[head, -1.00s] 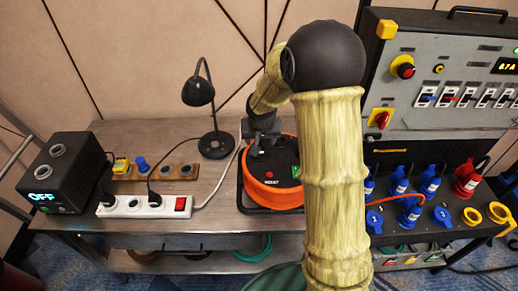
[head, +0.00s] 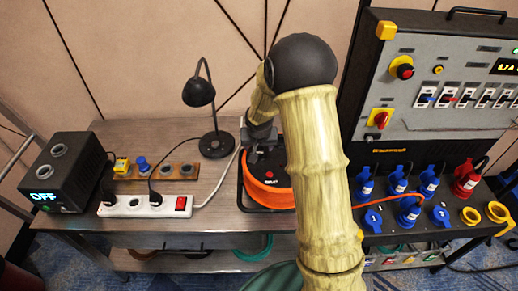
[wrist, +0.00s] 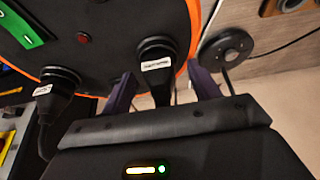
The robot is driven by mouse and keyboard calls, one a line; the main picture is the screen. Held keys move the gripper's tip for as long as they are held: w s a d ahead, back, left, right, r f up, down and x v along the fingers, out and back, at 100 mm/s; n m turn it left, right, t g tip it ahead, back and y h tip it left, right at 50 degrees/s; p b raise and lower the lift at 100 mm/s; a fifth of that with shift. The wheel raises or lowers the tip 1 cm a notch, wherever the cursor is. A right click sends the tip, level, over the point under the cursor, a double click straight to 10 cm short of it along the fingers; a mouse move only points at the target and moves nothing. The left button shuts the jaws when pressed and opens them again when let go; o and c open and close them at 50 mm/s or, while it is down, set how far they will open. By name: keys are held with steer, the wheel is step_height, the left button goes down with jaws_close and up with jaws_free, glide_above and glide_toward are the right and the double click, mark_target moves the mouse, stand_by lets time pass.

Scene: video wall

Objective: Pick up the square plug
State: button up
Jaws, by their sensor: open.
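A yellow, square-looking plug (head: 121,165) stands at the left end of a wooden holder (head: 180,171), beside a blue round one (head: 142,164). My gripper (head: 266,160) is away to their right, over the orange cable reel (head: 268,194). In the wrist view my gripper (wrist: 163,90) is open. Its two dark fingers stand either side of a black plug (wrist: 157,50) with a white label, seated in the reel face. I cannot tell whether they touch it. The yellow plug does not show in the wrist view.
A white power strip (head: 145,206) lies in front of the holder. A black box reading OFF (head: 57,172) stands far left. A black lamp (head: 214,145) stands left of the reel. A second black plug (wrist: 58,92) sits close by. A control panel (head: 440,100) is at right.

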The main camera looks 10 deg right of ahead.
stand_by(0.3)
steer(key=c, duration=1.2)
steer(key=shift+r, duration=0.1)
step_height(320, 180, up, 10)
steer(key=shift+f, duration=0.1)
steer(key=shift+d, duration=0.1)
